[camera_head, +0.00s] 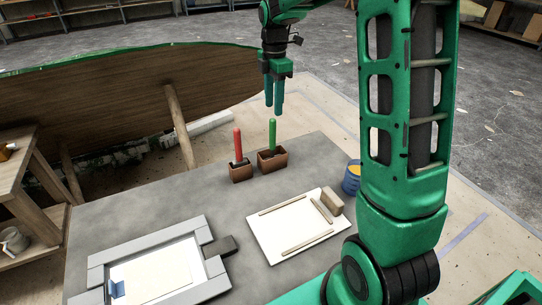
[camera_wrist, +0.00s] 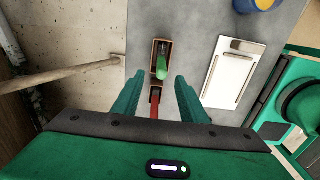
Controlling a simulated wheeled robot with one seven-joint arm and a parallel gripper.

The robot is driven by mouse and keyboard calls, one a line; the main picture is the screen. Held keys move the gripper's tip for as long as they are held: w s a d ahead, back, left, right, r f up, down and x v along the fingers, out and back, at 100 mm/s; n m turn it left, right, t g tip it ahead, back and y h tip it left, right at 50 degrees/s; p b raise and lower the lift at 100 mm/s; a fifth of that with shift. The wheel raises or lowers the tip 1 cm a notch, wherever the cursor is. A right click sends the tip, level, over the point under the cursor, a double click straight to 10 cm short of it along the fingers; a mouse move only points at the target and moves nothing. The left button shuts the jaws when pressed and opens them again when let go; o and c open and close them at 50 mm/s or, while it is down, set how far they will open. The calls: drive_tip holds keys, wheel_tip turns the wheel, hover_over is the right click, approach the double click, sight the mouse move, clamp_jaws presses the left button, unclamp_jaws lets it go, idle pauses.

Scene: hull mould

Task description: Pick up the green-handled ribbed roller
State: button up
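The green-handled roller stands upright in a brown box, its green handle (camera_head: 272,134) pointing up in the head view; its ribbed part is hidden in the box (camera_head: 280,163). My gripper (camera_head: 273,112) is above the green handle, fingers pointing down, apart from it. In the wrist view the green handle (camera_wrist: 161,68) shows beyond the gap between the two spread fingers (camera_wrist: 158,84), with nothing held. A red handle (camera_head: 238,142) stands in a second brown box (camera_head: 240,174) just to the left; it also shows in the wrist view (camera_wrist: 154,106).
A white board (camera_head: 280,227) with wooden strips and a small block (camera_head: 332,202) lies to the right on the grey table (camera_head: 130,215). A blue tin (camera_head: 351,178) stands near the right edge. A grey frame (camera_head: 205,232) lies at the front left. A wooden hull (camera_head: 120,95) is behind.

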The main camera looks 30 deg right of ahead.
sight(273, 118)
drive_tip(key=shift+s+a+f, duration=0.1)
drive_tip(key=shift+a+f, duration=0.05)
drive_tip(key=shift+f, duration=2)
drive_tip(key=shift+s+a+f, duration=0.1)
drive_tip(key=shift+f, duration=2)
clamp_jaws()
